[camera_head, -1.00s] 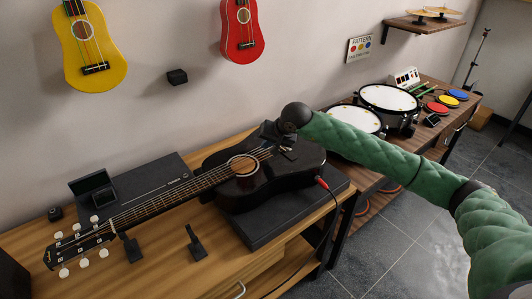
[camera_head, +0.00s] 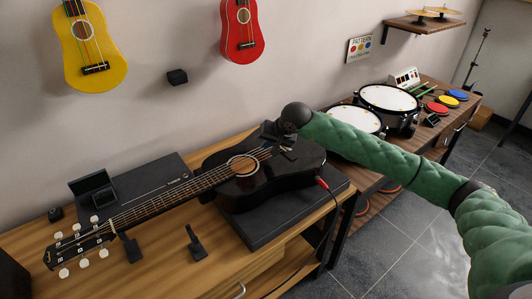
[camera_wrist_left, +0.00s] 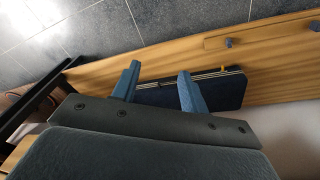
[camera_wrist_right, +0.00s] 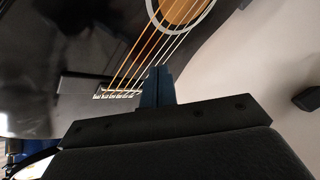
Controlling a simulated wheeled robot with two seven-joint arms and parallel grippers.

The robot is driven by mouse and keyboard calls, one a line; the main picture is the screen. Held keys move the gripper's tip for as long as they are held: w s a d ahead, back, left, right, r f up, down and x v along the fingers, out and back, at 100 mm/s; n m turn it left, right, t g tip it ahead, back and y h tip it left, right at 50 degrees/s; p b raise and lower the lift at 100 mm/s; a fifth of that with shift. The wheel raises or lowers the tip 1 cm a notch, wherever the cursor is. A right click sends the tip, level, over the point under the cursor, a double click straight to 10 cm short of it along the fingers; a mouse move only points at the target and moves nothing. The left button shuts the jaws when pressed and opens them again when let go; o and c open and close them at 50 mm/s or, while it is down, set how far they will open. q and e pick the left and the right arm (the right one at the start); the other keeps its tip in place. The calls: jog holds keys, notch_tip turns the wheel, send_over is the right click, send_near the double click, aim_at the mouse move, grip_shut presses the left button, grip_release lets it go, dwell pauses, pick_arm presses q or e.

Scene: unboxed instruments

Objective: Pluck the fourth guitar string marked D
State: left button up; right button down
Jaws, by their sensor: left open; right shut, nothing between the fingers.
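The black guitar (camera_head: 262,184) lies face up on a black pad on the wooden table, its neck (camera_head: 160,203) pointing to the lower left. Its strings (camera_wrist_right: 139,58) run between the sound hole (camera_wrist_right: 175,8) and the bridge (camera_wrist_right: 117,93) in the right wrist view. My right gripper (camera_wrist_right: 158,72) is shut and empty, its fingertips at the strings between sound hole and bridge; I cannot tell which string they touch. In the head view the right gripper (camera_head: 284,143) is over the guitar body. My left gripper (camera_wrist_left: 158,78) is open and empty; it shows only in the left wrist view.
The black pad (camera_head: 262,239) carries the guitar, with a red-tipped cable (camera_head: 323,183) at its right. A black stand piece (camera_head: 196,243) is near the neck. Drums (camera_head: 388,98) stand on a table to the right. Yellow (camera_head: 90,45) and red (camera_head: 240,30) ukuleles hang on the wall.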

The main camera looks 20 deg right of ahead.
dwell(0.7)
jog(key=shift+f+b, duration=0.45)
jog(key=shift+b, duration=0.35)
jog(key=shift+f+b, duration=0.25)
jog(key=shift+b, duration=0.2)
dwell(0.5)
jog(key=shift+r, duration=0.65)
jog(key=shift+r, duration=0.15)
jog(key=shift+r, duration=2.4)
